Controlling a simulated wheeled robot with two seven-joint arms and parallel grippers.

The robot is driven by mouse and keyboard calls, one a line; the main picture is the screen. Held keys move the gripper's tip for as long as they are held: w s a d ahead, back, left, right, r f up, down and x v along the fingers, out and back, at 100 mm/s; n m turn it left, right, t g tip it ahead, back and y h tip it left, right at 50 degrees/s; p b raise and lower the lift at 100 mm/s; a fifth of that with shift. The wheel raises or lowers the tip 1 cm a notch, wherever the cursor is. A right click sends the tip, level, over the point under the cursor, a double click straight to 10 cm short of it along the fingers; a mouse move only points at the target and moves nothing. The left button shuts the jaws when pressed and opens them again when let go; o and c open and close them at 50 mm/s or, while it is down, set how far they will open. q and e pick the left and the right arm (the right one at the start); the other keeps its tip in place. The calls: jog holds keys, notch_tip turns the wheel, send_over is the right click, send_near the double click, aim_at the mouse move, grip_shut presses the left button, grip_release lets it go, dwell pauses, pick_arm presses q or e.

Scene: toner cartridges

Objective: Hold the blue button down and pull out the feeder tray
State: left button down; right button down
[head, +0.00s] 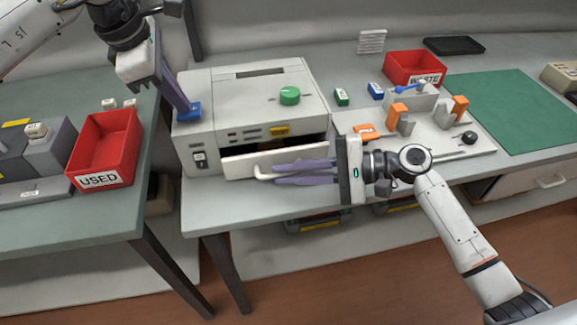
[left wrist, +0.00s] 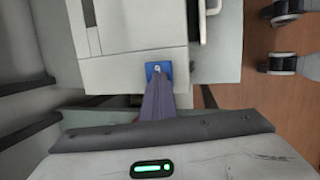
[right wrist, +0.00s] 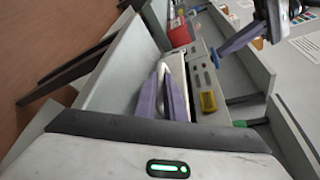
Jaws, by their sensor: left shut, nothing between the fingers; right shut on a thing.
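The printer (head: 240,90) stands on the table with a blue button (head: 182,114) at its front left corner. My left gripper (head: 188,108) is shut and empty, pointing down with its fingertips at the blue button. The left wrist view shows the tips over the button (left wrist: 152,68), partly covering it. The white feeder tray (head: 240,163) stands out from the printer front, with a dark gap above it. My right gripper (head: 272,174) is shut on the tray's handle (head: 262,170). In the right wrist view the fingers (right wrist: 165,80) hide part of the handle.
A green knob (head: 289,96) sits on the printer top and a yellow label (head: 280,131) on its front. The red USED bin (head: 105,145) is on the left table. A red WASTE bin (head: 414,70), a grey stand with orange parts and a green mat (head: 510,110) are at right.

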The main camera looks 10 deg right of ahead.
pick_arm(q)
jog(key=shift+f, duration=0.15)
pick_arm(e)
jog(key=c, duration=2.1)
grip_release()
jog(key=shift+d, duration=0.15)
jog(key=v, duration=1.2)
